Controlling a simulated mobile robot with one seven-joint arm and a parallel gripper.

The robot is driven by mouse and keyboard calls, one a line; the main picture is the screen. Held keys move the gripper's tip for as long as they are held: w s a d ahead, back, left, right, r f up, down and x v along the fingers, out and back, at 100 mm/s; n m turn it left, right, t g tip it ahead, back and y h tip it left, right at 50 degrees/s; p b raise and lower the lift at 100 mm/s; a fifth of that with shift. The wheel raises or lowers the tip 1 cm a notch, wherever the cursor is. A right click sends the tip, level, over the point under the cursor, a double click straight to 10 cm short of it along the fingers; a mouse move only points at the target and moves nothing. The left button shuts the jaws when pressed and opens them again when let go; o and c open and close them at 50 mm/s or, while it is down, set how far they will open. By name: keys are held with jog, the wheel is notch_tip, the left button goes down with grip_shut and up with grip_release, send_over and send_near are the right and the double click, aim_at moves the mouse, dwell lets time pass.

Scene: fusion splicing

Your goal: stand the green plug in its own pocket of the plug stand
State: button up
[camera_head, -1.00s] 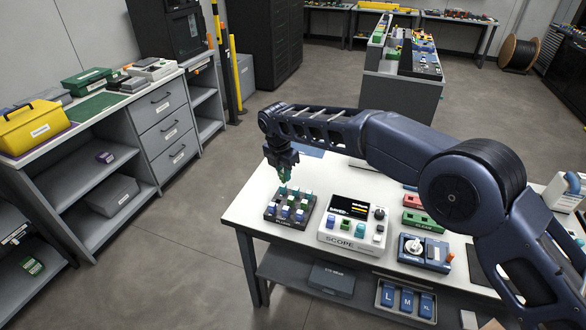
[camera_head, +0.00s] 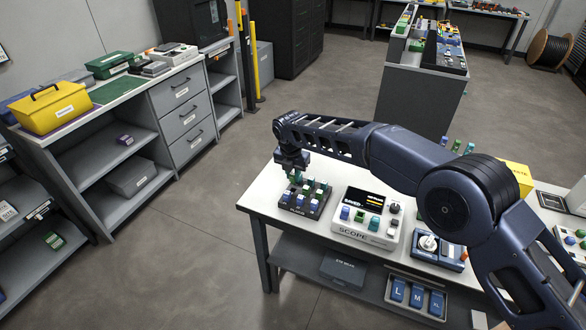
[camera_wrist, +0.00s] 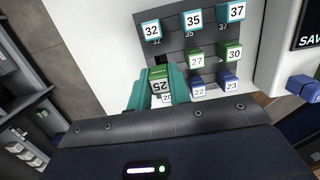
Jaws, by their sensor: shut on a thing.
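The plug stand (camera_head: 311,211) is a dark block at the left of the white table, with rows of numbered plugs. My gripper (camera_wrist: 159,79) has teal fingers shut on the green plug marked 25 (camera_wrist: 160,87), at the left end of the row of 27 and 30. In the head view my gripper (camera_head: 296,178) points down at the stand's back left. The fingers hide the plug's lower end; I cannot tell whether it is inside a pocket.
The white scope (camera_head: 366,222) stands just right of the stand, close beside it. A blue device with a knob (camera_head: 437,250) is further right. Bare white table (camera_head: 262,195) lies left of the stand.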

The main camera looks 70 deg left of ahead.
aim_at(293, 183)
jog(key=shift+f, duration=0.5)
jog(key=shift+f, duration=1.9)
dwell(1.9)
jog(key=o, duration=0.9)
jog(key=shift+o, duration=0.2)
jog(key=shift+r, duration=0.15)
jog(key=shift+r, duration=2.9)
